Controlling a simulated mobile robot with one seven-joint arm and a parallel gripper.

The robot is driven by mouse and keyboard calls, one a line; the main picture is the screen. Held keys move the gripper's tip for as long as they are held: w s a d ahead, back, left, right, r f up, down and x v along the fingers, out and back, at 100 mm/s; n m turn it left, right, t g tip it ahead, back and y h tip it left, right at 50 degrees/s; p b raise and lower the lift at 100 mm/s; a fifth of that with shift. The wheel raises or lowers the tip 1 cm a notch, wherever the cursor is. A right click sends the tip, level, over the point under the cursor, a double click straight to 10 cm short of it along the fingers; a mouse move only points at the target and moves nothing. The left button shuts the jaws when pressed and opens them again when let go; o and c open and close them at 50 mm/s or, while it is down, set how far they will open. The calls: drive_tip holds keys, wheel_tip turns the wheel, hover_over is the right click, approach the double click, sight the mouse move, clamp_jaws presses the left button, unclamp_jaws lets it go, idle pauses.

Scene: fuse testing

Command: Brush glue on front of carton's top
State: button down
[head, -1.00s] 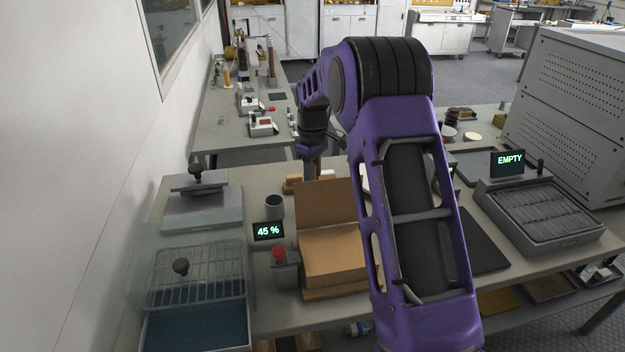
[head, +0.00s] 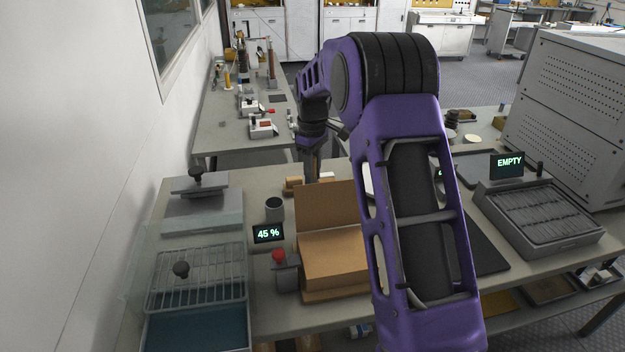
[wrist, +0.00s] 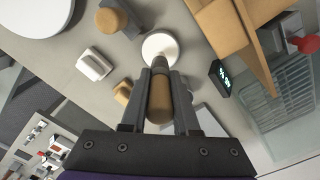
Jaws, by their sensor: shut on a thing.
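The brown carton (head: 334,262) stands on the workbench with its back flap (head: 325,205) raised; part of it shows at the upper right of the wrist view (wrist: 224,22). My gripper (head: 312,172) is beyond the raised flap, which hides what lies below the fingers. In the wrist view my gripper (wrist: 160,98) is shut on the brush's brown handle (wrist: 159,100). A round white thing (wrist: 160,46) shows at the brush's far end; I cannot tell whether it touches. A dark grey cup (head: 274,207) stands left of the flap.
A display reading 45 % (head: 268,233) and a red-knobbed device (head: 284,270) stand left of the carton. A wire rack (head: 195,270) is further left. Small wooden blocks (wrist: 122,92) and a white block (wrist: 94,65) lie near my gripper. A slotted tray (head: 540,215) is at the right.

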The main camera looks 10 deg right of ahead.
drive_tip(key=shift+r, duration=2.05)
